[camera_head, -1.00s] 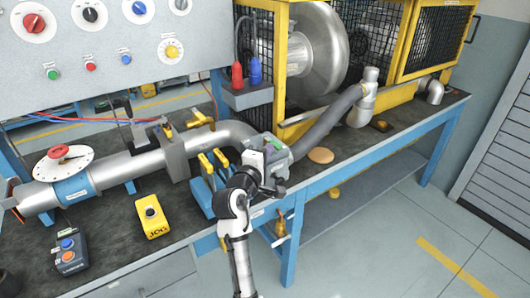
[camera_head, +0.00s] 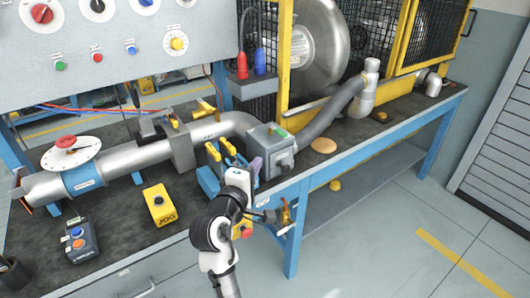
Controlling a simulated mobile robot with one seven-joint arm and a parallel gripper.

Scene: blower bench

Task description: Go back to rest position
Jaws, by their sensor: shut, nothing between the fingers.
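My arm rises from the bottom of the view in front of the bench's front edge. My gripper (camera_head: 256,166) is at its far end, small and partly hidden by my own white wrist. It is shut and empty, in front of the grey valve box (camera_head: 270,150) on the pipe. A gap between gripper and box is hard to judge. The blue clamp block with yellow handles (camera_head: 212,151) is just to the left, partly covered by my wrist.
The yellow jog box (camera_head: 159,205) and a grey button box (camera_head: 80,241) lie on the bench to the left. A tan disc (camera_head: 323,146) lies to the right. A brass valve (camera_head: 287,214) hangs at the front edge. The floor at right is clear.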

